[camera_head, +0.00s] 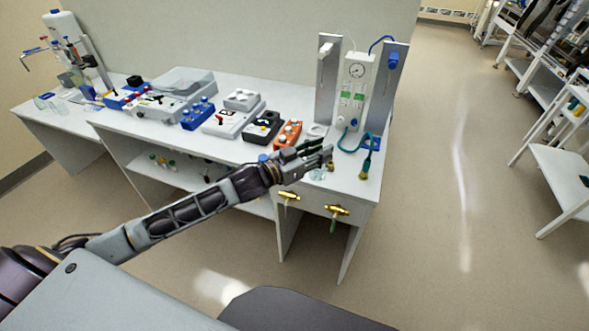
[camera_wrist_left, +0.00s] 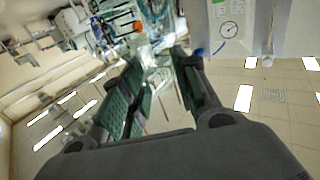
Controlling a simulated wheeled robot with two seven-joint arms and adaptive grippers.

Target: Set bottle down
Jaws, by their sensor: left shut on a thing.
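My left gripper (camera_head: 318,156) reaches over the right front part of the white bench (camera_head: 345,185). It is shut on a clear bottle (camera_head: 317,174), which shows only as a small pale, see-through shape under the fingers. In the left wrist view the green-padded fingers of my left gripper (camera_wrist_left: 160,88) close around the clear bottle (camera_wrist_left: 157,62), which blends into the bright background. I cannot tell whether the bottle touches the bench top. My right gripper is not in view.
A gauge panel (camera_head: 356,75) stands between two grey upright plates behind the gripper. A teal hose with a brass end (camera_head: 364,172) lies to its right. An orange box (camera_head: 288,134) and a black box (camera_head: 263,127) sit to its left. Brass valves (camera_head: 337,210) stick out in front.

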